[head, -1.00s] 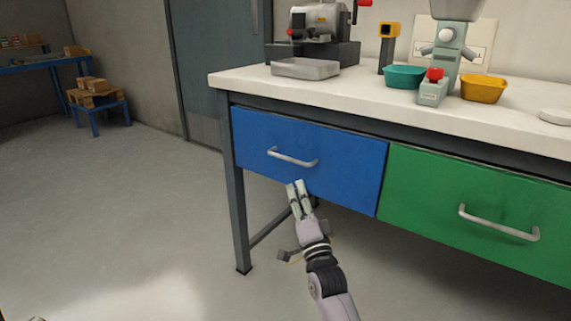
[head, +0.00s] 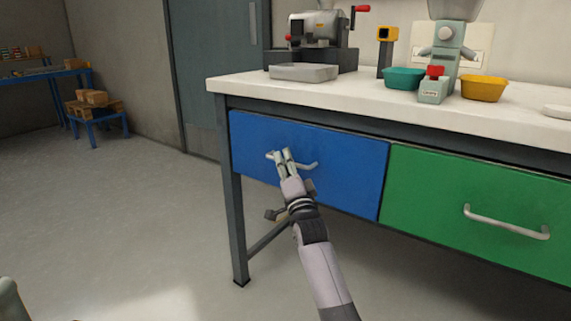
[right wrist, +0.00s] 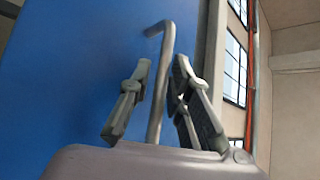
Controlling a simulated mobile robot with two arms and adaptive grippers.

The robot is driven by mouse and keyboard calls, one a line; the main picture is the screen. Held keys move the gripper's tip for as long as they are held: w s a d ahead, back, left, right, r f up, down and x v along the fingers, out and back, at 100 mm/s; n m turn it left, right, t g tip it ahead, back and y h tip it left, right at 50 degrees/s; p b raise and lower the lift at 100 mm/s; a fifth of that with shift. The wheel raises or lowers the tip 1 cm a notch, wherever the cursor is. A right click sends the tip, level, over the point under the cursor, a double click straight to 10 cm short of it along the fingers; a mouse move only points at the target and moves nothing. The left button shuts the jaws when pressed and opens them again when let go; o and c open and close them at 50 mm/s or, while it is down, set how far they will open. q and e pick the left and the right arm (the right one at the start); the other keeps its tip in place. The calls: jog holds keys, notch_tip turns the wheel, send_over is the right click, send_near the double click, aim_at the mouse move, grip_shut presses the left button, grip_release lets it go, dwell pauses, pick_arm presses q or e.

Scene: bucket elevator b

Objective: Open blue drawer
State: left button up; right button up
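The blue drawer (head: 345,165) is on the left under the bench top, its front about flush with the green one. Its metal bar handle (head: 307,166) is partly covered by my right gripper (head: 282,154) in the head view. In the right wrist view, the handle (right wrist: 158,85) runs between the two spread fingers of the right gripper (right wrist: 165,100). Gaps show on both sides of the bar, so the fingers are open around it. The blue drawer front (right wrist: 70,70) fills the left of that view. My left gripper is not in view.
The green drawer (head: 430,190) with its own handle (head: 507,222) is to the right. A bench leg (head: 234,215) stands left of the blue drawer. A grey tray (head: 303,72) and bowls stand on the bench top (head: 345,97).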

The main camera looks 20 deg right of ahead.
jog(key=shift+c, duration=0.3)
grip_shut()
dwell(0.3)
